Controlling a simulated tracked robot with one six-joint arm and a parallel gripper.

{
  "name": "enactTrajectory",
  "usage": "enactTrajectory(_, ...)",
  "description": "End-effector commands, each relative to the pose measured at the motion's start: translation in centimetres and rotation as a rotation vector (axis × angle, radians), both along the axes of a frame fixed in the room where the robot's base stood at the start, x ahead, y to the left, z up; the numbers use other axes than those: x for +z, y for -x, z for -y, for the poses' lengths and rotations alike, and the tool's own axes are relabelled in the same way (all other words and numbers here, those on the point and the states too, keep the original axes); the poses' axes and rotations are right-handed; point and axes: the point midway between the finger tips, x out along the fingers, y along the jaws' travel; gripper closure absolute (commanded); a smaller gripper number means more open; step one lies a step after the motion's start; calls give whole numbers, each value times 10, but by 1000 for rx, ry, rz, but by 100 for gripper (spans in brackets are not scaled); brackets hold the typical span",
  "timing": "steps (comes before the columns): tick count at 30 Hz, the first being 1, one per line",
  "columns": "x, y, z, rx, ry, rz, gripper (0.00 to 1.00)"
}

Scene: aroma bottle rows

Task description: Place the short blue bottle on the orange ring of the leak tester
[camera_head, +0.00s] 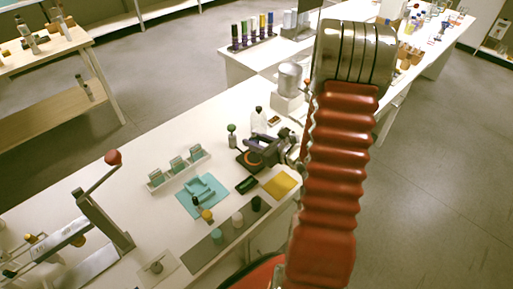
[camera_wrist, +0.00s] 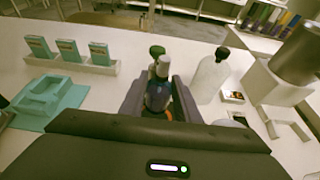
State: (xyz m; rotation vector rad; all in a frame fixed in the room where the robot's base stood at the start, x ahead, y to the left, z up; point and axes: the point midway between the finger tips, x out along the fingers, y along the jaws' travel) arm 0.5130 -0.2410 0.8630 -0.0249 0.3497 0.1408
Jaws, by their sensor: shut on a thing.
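My gripper (camera_head: 263,148) is over the leak tester (camera_head: 243,163), a dark base with an orange ring (camera_head: 252,158). In the wrist view my gripper (camera_wrist: 158,97) is shut on the short blue bottle (camera_wrist: 157,95), which has a grey cap and stands upright between the two fingers. A bit of orange shows beside the bottle's lower right side. The bottle's bottom is hidden by my gripper, so I cannot tell whether it touches the ring.
A green-capped bottle (camera_head: 232,135) stands just behind the tester. A white bottle with a black cap (camera_head: 258,119) stands close by, right of my gripper in the wrist view. A teal tray (camera_head: 202,192), a rack of teal boxes (camera_head: 158,178) and a yellow mat (camera_head: 281,184) lie around.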

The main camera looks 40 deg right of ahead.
Motion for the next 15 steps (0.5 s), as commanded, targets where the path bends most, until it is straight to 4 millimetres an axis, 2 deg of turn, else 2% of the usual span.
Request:
enactTrajectory(8, -3, 0, 0, 0, -1, 0, 95)
enactTrajectory(15, -28, 0, 0, -1, -2, -1, 95)
